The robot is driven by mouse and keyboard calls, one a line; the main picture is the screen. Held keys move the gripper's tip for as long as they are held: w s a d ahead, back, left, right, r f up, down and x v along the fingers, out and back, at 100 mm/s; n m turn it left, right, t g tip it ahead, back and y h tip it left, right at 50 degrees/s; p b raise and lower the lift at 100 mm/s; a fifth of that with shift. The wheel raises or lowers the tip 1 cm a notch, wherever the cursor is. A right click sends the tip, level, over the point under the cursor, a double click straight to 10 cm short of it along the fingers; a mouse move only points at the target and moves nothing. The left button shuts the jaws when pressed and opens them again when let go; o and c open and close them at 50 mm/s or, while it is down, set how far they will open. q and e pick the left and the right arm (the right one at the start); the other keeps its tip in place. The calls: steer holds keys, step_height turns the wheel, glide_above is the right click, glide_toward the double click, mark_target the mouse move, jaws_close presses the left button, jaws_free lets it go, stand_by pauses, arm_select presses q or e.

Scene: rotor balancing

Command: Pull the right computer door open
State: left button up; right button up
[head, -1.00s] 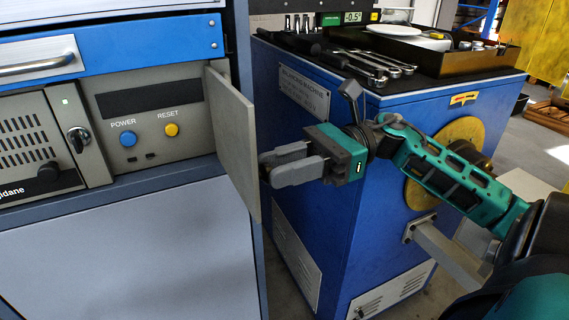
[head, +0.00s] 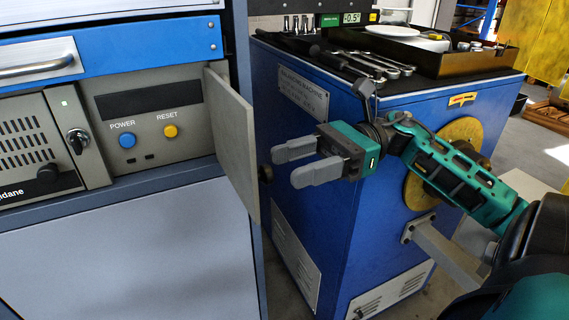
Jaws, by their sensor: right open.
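The right computer door (head: 233,142) is a grey panel hinged at the right side of the computer front (head: 150,105). It stands swung out toward me, uncovering a dark display strip, a blue power button and a yellow reset button. A dark round knob (head: 265,173) shows just right of the door's free edge, on its far side. My right gripper (head: 283,167) is right of the door, its two grey fingers spread apart and empty. Its fingertips are close to the knob; I see nothing between the fingers. My left gripper is not in view.
The blue balancing machine (head: 345,215) stands right of the cabinet, behind my right arm. Wrenches (head: 375,65) and a dark tray (head: 440,65) lie on its top. A key switch (head: 78,140) is on the left panel. A blue drawer (head: 110,45) is above.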

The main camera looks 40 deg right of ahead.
steer(key=v, duration=0.5)
steer(key=shift+w+a, duration=0.1)
stand_by(0.4)
